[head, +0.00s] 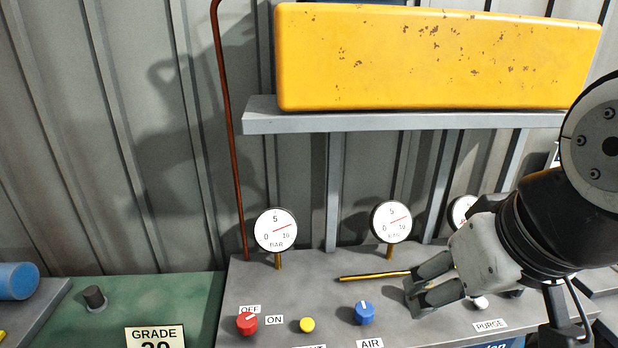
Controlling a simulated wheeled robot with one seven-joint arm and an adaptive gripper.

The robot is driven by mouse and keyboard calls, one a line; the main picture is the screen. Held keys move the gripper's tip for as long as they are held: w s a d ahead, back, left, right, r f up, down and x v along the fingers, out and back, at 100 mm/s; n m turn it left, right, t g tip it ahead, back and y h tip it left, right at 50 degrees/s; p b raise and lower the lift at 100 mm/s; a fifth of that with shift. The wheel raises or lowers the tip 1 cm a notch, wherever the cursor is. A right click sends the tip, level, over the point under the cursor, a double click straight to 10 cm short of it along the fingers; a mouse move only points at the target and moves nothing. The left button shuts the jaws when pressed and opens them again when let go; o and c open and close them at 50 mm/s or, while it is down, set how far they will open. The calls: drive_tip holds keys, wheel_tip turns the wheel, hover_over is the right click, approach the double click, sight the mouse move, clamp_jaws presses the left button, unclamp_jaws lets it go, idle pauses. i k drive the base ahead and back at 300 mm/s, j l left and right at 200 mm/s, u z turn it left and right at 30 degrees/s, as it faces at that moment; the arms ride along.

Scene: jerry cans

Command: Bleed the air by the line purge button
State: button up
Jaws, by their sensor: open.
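The white purge button (480,303) sits on the grey panel, just above the PURGE label (490,325). I cannot tell how high the fingers are above the panel.
The panel (290,295) bears a red knob (247,323), a yellow button (307,325), a blue knob (364,313) and several gauges (391,222). A brass rod (372,276) ends near my fingertips. A yellow can (430,57) lies on the shelf (400,122) above.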

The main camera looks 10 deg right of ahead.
sight(482, 303)
drive_tip(key=k+l, duration=0.15)
drive_tip(key=l, duration=0.15)
drive_tip(key=k+l, duration=0.15)
drive_tip(key=l, duration=0.2)
drive_tip(key=z, duration=0.4)
drive_tip(key=l+u, duration=0.2)
drive_tip(key=l, duration=0.15)
drive_tip(key=k+l+u, duration=0.15)
drive_tip(key=l, duration=0.15)
drive_tip(key=j+z, duration=0.45)
drive_tip(key=j, duration=0.5)
drive_tip(key=k, duration=0.05)
